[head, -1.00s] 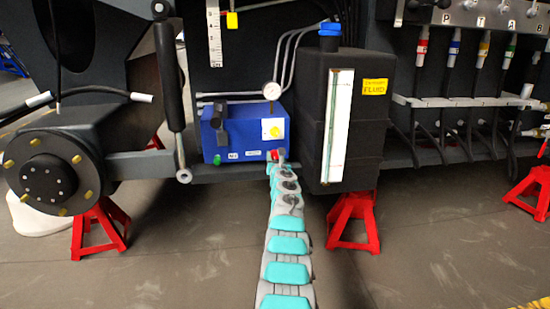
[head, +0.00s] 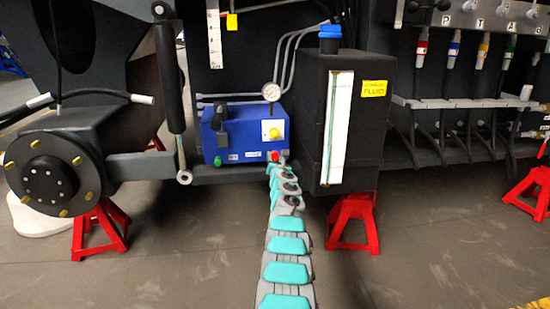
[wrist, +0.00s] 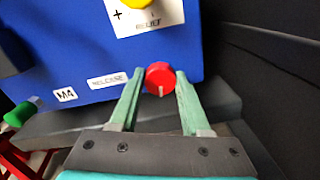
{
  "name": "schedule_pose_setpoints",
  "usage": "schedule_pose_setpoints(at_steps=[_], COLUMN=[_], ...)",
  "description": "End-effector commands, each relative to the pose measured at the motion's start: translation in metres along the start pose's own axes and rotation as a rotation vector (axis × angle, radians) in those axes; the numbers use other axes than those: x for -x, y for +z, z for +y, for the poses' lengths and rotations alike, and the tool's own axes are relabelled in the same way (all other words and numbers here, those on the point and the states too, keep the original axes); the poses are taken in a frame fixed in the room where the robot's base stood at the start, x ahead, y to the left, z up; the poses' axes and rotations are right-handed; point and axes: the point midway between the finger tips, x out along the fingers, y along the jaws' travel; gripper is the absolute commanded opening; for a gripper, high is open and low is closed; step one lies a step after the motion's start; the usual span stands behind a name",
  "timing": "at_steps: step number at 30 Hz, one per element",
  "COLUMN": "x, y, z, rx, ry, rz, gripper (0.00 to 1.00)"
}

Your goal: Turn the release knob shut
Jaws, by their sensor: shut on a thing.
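The release knob (wrist: 160,79) is a small red round knob with a pale line mark, low on the right of the blue pump box (wrist: 60,45), beside a "RELEASE" label (wrist: 107,80). In the wrist view my gripper (wrist: 160,88) has one pale green finger on each side of the knob and is shut on it. In the head view the red knob (head: 274,156) shows at the lower right of the blue box (head: 245,130), with my gripper at it, small and partly hidden by my arm.
A yellow knob (head: 273,133) marked "RELIEF" sits above the release knob. A green knob (head: 217,161) is at the box's lower left. The black fluid tank (head: 312,120) stands close on the right. A gauge (head: 271,91) rises behind the box. Red stands (head: 354,220) support the chassis.

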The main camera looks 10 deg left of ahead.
Motion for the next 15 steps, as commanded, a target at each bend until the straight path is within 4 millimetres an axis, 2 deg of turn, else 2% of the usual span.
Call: schedule_pose_setpoints(at_steps=[15], x=[-0.0001], y=[0.0017], z=[-0.0007], rx=[-0.476], ry=[-0.002], rz=[0.014], gripper=[0.00])
